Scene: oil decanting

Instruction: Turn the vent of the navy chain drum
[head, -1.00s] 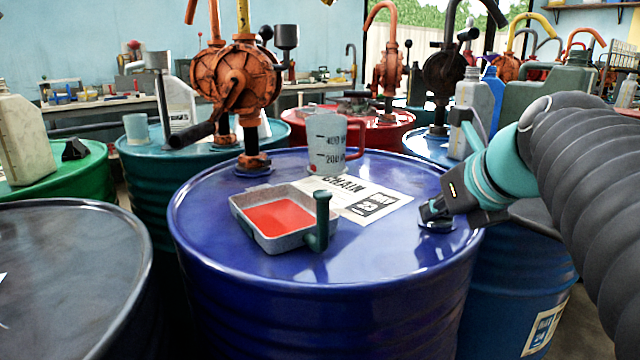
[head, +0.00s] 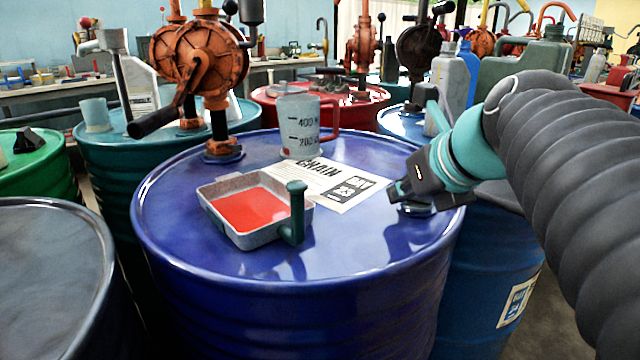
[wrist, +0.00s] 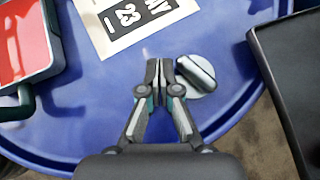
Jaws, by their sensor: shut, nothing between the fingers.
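The navy drum (head: 300,255) stands in the middle of the head view, its lid labelled CHAIN. Its vent is a grey round cap with a raised bar (wrist: 198,74), near the lid's right edge. In the head view my gripper (head: 400,196) is at the vent and mostly hides it. In the wrist view my gripper (wrist: 160,68) has its fingertips together with nothing between them, just left of the vent's bar. I cannot tell whether the fingers touch the vent.
On the lid stand a grey tray with red liquid (head: 222,224), a measuring jug (head: 298,128), a paper label (head: 345,184) and an orange hand pump (head: 195,60). A dark drum (head: 50,280) is at left; a blue drum (head: 495,285) is close at right.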

